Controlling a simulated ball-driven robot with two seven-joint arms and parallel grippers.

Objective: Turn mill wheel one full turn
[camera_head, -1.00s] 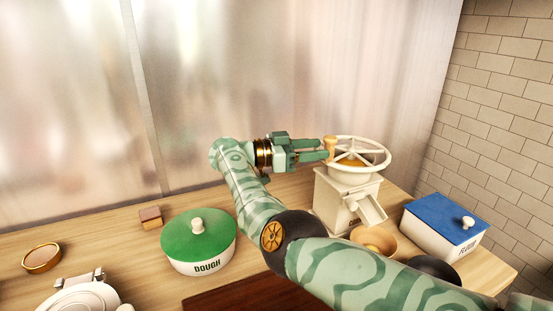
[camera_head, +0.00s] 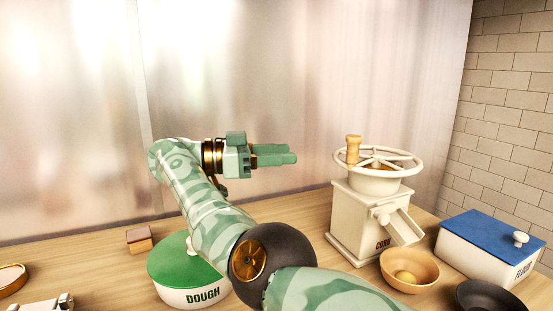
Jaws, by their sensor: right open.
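The mill (camera_head: 357,228) is a cream box labelled CORN with a chute at its front right. Its spoked cream wheel (camera_head: 402,157) lies flat on top, with an upright wooden knob (camera_head: 353,150) at the wheel's left rim. My right gripper (camera_head: 290,155) is left of the knob at about its height, pointing right, apart from it, and empty. Its green fingers overlap in this view. My left gripper is not seen.
A green-lidded DOUGH pot (camera_head: 185,270) stands left, partly behind my right arm. A blue-lidded FLOUR box (camera_head: 490,240) stands right, by the brick wall. A dark bowl (camera_head: 487,298) is at the lower right. A small brown block (camera_head: 139,241) lies at the back left.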

